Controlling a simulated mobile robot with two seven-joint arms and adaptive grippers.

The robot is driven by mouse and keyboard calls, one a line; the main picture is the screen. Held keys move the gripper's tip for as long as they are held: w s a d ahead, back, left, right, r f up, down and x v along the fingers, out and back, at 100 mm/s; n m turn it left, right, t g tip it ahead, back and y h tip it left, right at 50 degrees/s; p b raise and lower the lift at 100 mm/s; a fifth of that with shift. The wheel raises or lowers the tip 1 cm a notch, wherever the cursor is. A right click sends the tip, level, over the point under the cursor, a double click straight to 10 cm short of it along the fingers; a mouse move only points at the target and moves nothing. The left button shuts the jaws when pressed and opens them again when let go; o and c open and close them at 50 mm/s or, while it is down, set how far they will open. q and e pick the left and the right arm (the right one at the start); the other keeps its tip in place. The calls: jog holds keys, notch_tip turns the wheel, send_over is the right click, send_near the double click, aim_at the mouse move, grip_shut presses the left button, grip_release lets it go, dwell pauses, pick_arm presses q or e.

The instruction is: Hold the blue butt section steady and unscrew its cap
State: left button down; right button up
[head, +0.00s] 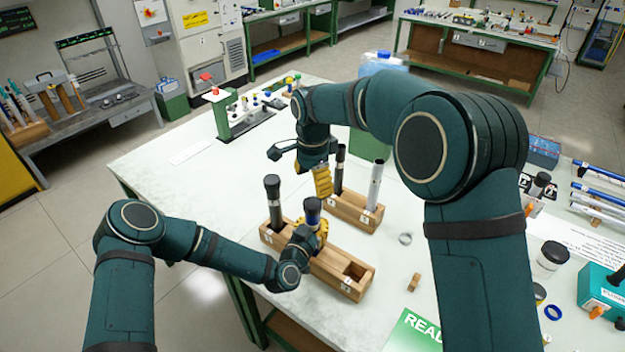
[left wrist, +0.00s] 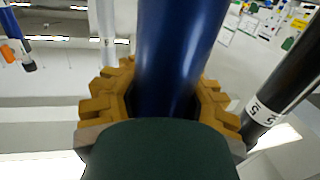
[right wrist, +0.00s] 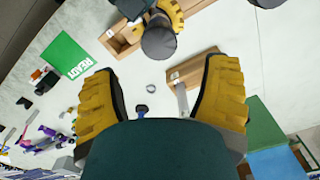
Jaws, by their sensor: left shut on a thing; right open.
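The blue butt section (head: 312,218) stands upright at the front wooden block (head: 345,285), with a dark cap on top. The dark round cap (right wrist: 158,43) is seen from above in the right wrist view. My left gripper (head: 318,234) is shut around the blue section below the cap. In the left wrist view its yellow fingers wrap both sides of the blue tube (left wrist: 180,50). My right gripper (head: 322,180) is open and empty, above and behind the cap. In the right wrist view its fingers (right wrist: 161,92) are wide apart and the cap lies beyond them, untouched.
A black rod (head: 273,205) stands in the front block left of the blue section. The rear block (head: 345,208) holds a black rod (head: 340,165) and a silver tube (head: 376,186). A metal ring (head: 405,239) and a small wooden piece (head: 414,283) lie to the right.

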aim_at(313, 202)
jog(key=m, duration=1.3)
jog(key=shift+s, duration=0.1)
jog(key=shift+f, duration=0.35)
notch_tip(313, 202, down, 7)
jog(key=shift+f, duration=0.15)
